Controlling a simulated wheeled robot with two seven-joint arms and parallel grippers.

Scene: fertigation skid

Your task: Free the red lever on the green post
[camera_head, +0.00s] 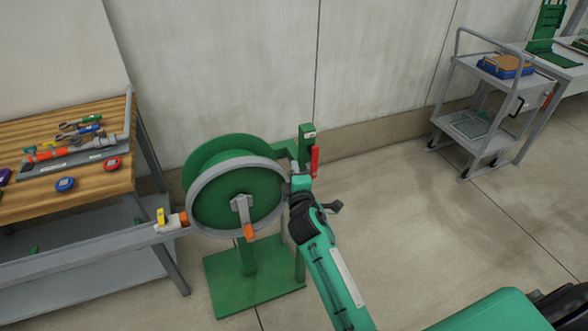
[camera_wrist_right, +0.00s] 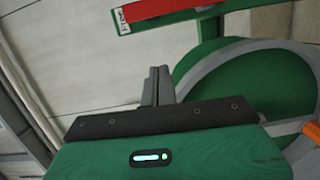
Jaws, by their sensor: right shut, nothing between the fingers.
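The red lever (camera_head: 314,162) stands upright on the right side of the green post (camera_head: 306,134), beside the hose reel. In the right wrist view, a red bar with a white label at its end, which looks like the lever (camera_wrist_right: 165,9), crosses the top edge. The post's lower part is partly hidden by my arm. My left gripper is not in view.
The green reel (camera_head: 232,160) with its grey rim stands on a green base plate (camera_head: 225,287). A grey cart (camera_head: 520,84) stands at back right. The floor between is clear.

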